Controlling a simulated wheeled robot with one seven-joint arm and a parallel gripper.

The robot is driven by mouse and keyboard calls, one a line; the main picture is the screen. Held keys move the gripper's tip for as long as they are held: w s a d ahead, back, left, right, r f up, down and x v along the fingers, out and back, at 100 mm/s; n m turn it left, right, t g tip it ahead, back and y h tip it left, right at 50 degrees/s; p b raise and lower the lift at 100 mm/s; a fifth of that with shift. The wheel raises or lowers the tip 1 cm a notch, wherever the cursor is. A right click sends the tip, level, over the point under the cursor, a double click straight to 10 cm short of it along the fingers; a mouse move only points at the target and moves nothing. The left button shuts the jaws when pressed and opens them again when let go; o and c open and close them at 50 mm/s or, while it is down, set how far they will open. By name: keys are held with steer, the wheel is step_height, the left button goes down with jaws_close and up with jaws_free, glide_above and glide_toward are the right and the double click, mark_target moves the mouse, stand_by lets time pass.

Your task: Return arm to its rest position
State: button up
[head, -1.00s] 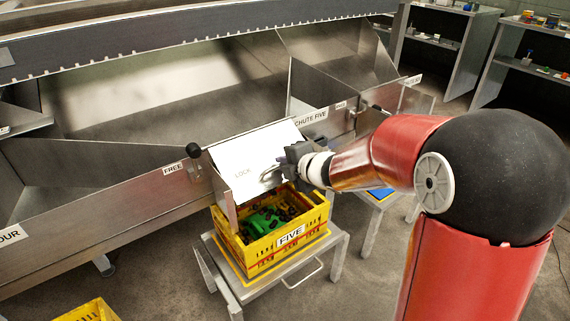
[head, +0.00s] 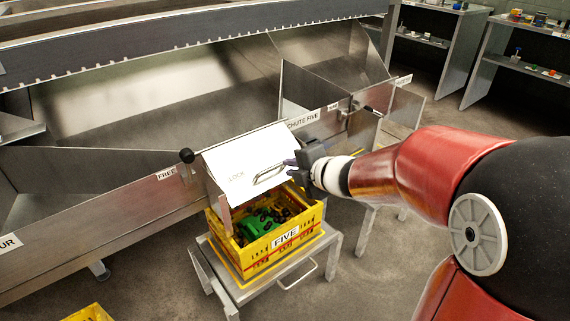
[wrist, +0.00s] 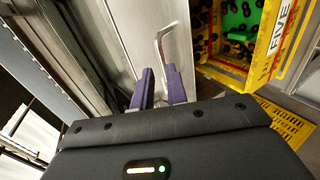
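My gripper (head: 292,163) is at the right end of the metal handle (head: 269,174) on the white flap (head: 243,158) marked LOCK. In the wrist view its two purple fingers (wrist: 159,86) stand apart with a narrow gap. The handle (wrist: 158,42) shows just beyond the fingertips, and nothing is clearly held. Whether a finger touches the handle cannot be told. My red arm reaches in from the right, bent and stretched out to the chute.
Below the flap, a yellow crate (head: 285,240) labelled FIVE holds green and dark parts. It sits on a metal stand (head: 327,240). The steel chute wall (head: 110,216) runs behind. Shelving (head: 478,62) stands at the back right. Floor shows in front.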

steer(key=shift+s+d, duration=0.15)
steer(key=s+d+r+m+h, duration=0.6)
steer(key=s+d+m+h, duration=0.3)
steer(key=d+m, duration=0.45)
steer(key=s+a+f+m+g+y, duration=0.1)
steer(key=s+a+m+g, duration=0.1)
steer(key=s+m, duration=0.3)
steer(key=s+a+f+m+g+y, duration=0.1)
steer(key=s+a+f+m+g, duration=0.1)
steer(key=s+m, duration=0.4)
steer(key=s, duration=0.5)
steer(key=shift+s+f+g, duration=0.2)
steer(key=shift+f+g, duration=0.1)
steer(key=shift+g, duration=0.1)
steer(key=shift+a, duration=0.1)
steer(key=shift+c, duration=0.4)
